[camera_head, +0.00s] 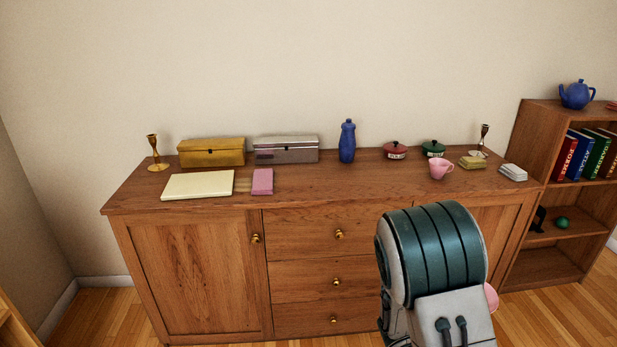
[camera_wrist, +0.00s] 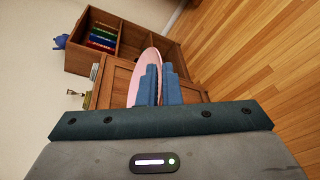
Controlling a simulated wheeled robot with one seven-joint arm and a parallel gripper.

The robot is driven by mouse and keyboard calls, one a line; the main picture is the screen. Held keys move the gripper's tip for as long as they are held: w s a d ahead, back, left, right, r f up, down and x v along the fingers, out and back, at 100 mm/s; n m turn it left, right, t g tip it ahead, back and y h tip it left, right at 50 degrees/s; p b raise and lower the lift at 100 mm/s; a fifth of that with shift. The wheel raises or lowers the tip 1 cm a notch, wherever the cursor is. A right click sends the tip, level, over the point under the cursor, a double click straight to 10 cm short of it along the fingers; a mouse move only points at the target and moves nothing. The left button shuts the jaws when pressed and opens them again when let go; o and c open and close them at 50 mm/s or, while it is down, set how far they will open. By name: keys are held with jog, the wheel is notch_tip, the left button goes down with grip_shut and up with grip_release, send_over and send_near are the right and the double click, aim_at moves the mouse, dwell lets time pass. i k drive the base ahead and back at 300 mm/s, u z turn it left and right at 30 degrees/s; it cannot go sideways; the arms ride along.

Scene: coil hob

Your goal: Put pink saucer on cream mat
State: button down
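The pink saucer (camera_wrist: 150,56) is held edge-on between the two blue fingers of my gripper (camera_wrist: 160,72) in the wrist view. In the head view only a sliver of the saucer (camera_head: 491,297) shows to the right of my arm, in front of the cabinet and below its top. My arm hides the gripper there. The cream mat (camera_head: 198,185) is a flat pale rectangle on the left part of the cabinet top, with nothing on it. My gripper is well to the right of the mat and lower than it.
A pink box (camera_head: 263,181) lies just right of the mat on the cabinet top (camera_head: 310,193). Behind stand a gold box (camera_head: 212,153), a silver box (camera_head: 286,150) and a brass candlestick (camera_head: 155,153). A blue bottle (camera_head: 347,142) and pink cup (camera_head: 440,169) stand further right.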

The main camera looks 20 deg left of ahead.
aim_at(199, 186)
jog(key=u, duration=1.05)
